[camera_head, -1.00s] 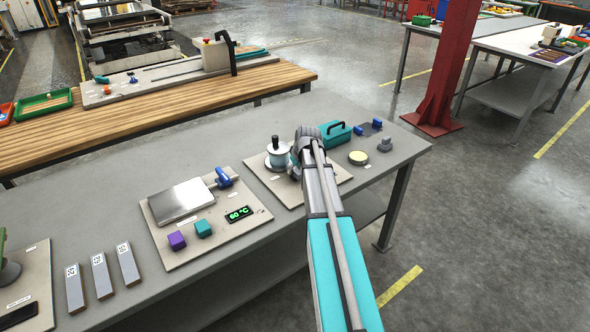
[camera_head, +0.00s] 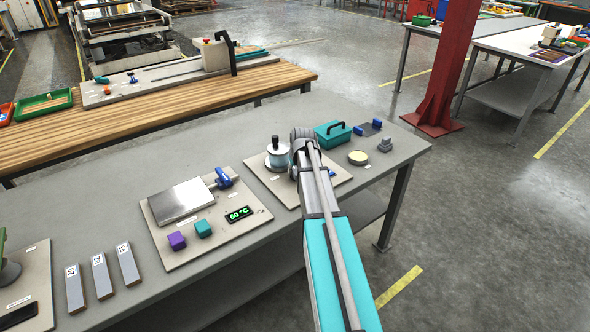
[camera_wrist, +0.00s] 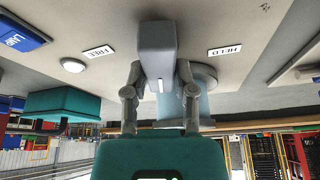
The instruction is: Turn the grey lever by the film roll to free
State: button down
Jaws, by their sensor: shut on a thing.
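The grey lever (camera_wrist: 155,45) shows in the wrist view as a block with a thin white line, between the fingers of my gripper (camera_wrist: 160,82). The gripper is shut on it. An upside-down FREE label (camera_wrist: 98,52) is left of the lever and a HELD label (camera_wrist: 225,50) is right of it. The lever stands between the two labels. The film roll (camera_wrist: 206,88) is partly hidden behind the right finger. In the head view the film roll (camera_head: 278,161) with its black knob stands on a plate left of my arm; the arm hides the lever and fingertips there.
A teal case (camera_head: 332,134) stands behind my arm. A hot plate panel (camera_head: 182,198) with purple and teal cubes lies left.

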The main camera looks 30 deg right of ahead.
jog(key=m+h, duration=0.1)
jog(key=m, duration=0.3)
jog(key=shift+g+h, duration=0.4)
jog(key=m+g+h, duration=0.1)
jog(key=m, duration=0.2)
jog(key=shift+m, duration=0.4)
jog(key=m+g, duration=0.1)
jog(key=m, duration=0.2)
jog(key=shift+m, duration=0.3)
jog(key=shift+s+m+g+h, duration=0.1)
jog(key=shift+m+g+h, duration=0.45)
jog(key=shift+m, duration=1.25)
jog(key=shift+c, duration=2.1)
grip_release()
jog(key=shift+d+n, duration=0.1)
jog(key=shift+n, duration=0.3)
